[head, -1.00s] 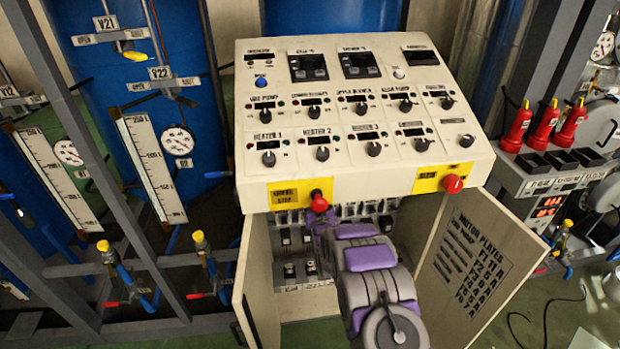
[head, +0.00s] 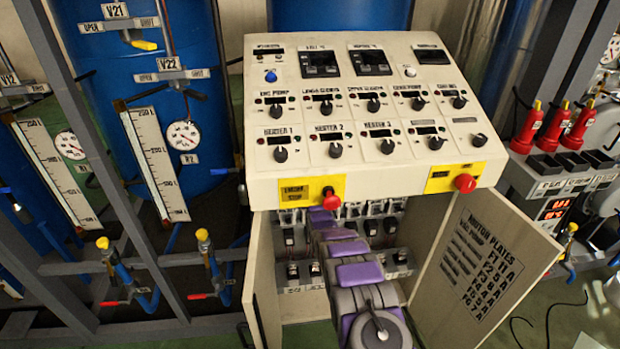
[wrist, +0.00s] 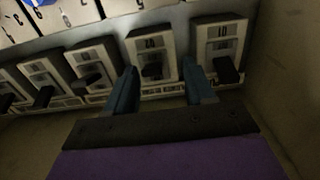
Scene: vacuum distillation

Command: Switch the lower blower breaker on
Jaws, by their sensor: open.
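In the head view an open cabinet holds an upper row of breakers (head: 372,207) and a lower row of black-toggled breakers (head: 292,270). My arm reaches into it, and my gripper is hidden there behind the arm and console. In the wrist view my gripper (wrist: 160,90) is open, its two blue fingers pointing at a row of breakers. One breaker (wrist: 153,43) with a black toggle shows between the fingers. Labels are too blurred to tell which is the lower blower breaker.
The sloped control console (head: 365,125) overhangs the cabinet, with a red stop knob (head: 330,198) on its front edge above my arm. Cabinet doors stand open left (head: 262,285) and right (head: 492,255). In the wrist view a bare wall (wrist: 285,80) lies close right of the breakers.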

